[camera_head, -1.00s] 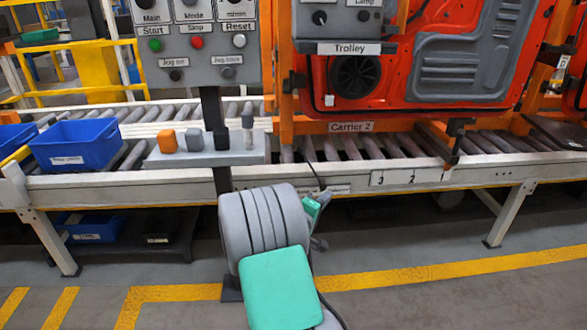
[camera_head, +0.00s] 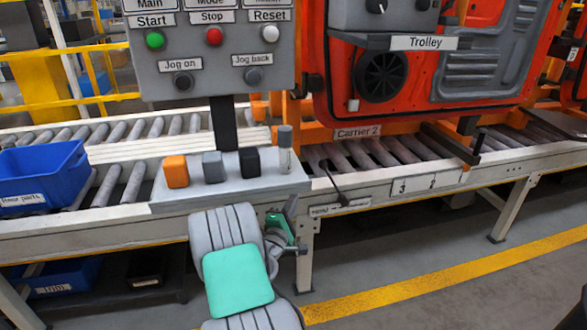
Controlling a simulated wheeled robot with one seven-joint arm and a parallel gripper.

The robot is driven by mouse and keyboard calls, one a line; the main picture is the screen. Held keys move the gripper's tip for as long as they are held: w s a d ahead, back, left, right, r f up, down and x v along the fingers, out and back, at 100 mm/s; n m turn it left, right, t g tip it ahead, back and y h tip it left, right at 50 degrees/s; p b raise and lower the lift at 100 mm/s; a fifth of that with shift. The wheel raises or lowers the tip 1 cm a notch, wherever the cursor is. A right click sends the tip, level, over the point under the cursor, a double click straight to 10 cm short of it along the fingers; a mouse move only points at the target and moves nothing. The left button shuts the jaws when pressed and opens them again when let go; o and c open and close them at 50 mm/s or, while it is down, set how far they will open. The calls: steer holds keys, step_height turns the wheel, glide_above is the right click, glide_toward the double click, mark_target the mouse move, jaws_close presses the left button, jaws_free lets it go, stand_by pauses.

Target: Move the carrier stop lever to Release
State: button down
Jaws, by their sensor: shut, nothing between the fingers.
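A thin dark lever (camera_head: 334,184) stands at the front rail of the conveyor, below the Carrier 2 label (camera_head: 357,133). It leans, its upper end to the left. A small label plate (camera_head: 340,207) lies at its foot; its words are too small to read, so I cannot tell which position the lever is in. My gripper (camera_head: 291,208) is left of the lever and a little lower, in front of the rail and apart from the lever. It is shut and empty. My arm partly hides it.
A shelf (camera_head: 230,190) with orange, grey and black blocks and a grey post (camera_head: 285,150) juts out just above my gripper. The button panel (camera_head: 212,50) stands behind. A blue bin (camera_head: 45,175) is at left. The red door (camera_head: 430,60) hangs at right.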

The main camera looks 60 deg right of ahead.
steer(key=s+p+x, duration=0.1)
steer(key=s+x, duration=0.1)
steer(key=x, duration=1.1)
steer(key=shift+s+d+r, duration=0.3)
steer(key=shift+s+r, duration=0.05)
steer(key=shift+s, duration=0.2)
